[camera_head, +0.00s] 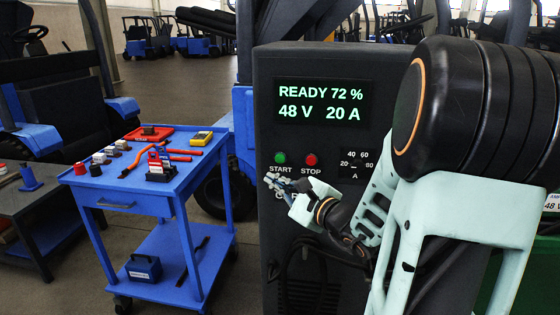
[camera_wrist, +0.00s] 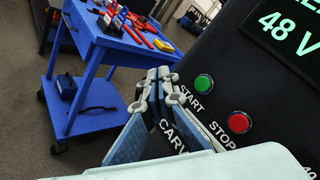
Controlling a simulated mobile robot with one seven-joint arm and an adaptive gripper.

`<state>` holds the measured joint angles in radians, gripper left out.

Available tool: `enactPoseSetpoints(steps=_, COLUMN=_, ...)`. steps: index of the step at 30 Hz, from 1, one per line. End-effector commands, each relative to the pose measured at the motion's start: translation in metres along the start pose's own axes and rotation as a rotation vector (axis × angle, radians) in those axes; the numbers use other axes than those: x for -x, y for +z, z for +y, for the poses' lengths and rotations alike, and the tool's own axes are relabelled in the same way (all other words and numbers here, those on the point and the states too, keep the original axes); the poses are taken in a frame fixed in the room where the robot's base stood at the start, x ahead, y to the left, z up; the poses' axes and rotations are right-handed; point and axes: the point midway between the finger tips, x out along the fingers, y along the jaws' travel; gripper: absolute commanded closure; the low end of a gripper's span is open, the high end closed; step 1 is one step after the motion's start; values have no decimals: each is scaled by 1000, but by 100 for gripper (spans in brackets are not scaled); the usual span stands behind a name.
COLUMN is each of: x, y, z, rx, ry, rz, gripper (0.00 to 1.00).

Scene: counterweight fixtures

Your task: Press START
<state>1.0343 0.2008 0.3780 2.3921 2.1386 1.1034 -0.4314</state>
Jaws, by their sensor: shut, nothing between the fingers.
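The dark charger cabinet (camera_head: 300,240) stands at the centre, its lit display (camera_head: 321,103) reading READY 72 %, 48 V, 20 A. The green START button (camera_head: 280,158) sits left of the red STOP button (camera_head: 311,160). In the wrist view the START button (camera_wrist: 204,83) and the STOP button (camera_wrist: 239,122) are both uncovered. My gripper (camera_head: 272,180) is shut and empty, just below the START button in the head view. In the wrist view my gripper's fingertips (camera_wrist: 160,75) are left of START, apart from it in the picture. I cannot tell their distance from the panel.
A blue cart (camera_head: 140,196) with tools and small parts stands left of the cabinet. A grey table (camera_head: 35,190) is at the far left. A dial scale (camera_head: 355,163) is right of STOP, partly behind my arm. Vehicles stand in the background.

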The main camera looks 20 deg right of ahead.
Motion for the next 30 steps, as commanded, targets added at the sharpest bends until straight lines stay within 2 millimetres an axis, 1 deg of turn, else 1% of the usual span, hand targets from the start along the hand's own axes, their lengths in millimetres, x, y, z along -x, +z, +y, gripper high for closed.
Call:
enactPoseSetpoints(steps=4, x=-1, y=-1, z=-1, rx=0, ry=1, rz=0, gripper=100)
enactPoseSetpoints(steps=8, x=-6, y=-5, z=-4, rx=-1, ry=2, rz=1, gripper=100)
enactPoseSetpoints(steps=18, x=-39, y=-28, z=-29, rx=-1, ry=1, rz=1, gripper=100)
enactPoseSetpoints(steps=21, x=-48, y=-35, z=-34, rx=1, ry=1, rz=-1, gripper=100)
enactPoseSetpoints(steps=25, x=-56, y=-40, z=-39, rx=2, ry=2, rz=-1, gripper=100)
enactPoseSetpoints(steps=30, x=-61, y=-44, z=-44, rx=1, ry=2, rz=0, gripper=100)
